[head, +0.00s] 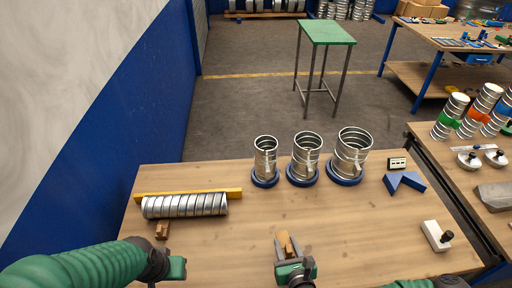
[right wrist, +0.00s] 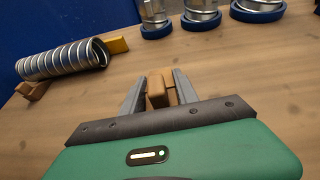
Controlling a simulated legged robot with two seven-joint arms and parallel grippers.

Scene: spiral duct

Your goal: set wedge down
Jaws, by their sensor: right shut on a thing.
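A small brown wooden wedge (head: 286,241) is between the fingers of my right gripper (head: 289,248), over the front middle of the table. The right wrist view shows the wedge (right wrist: 156,92) gripped between both grey fingers (right wrist: 158,92); I cannot tell whether it touches the tabletop. A second brown wedge (head: 162,230) lies at the near side of the silver spiral duct (head: 185,205), also in the right wrist view (right wrist: 32,90). My left gripper (head: 176,268) is low at the left; its fingers are not clear.
A yellow bar (head: 190,194) lies behind the duct. Three upright duct pieces in blue rings (head: 303,175) stand at the back. Table around the held wedge is clear.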

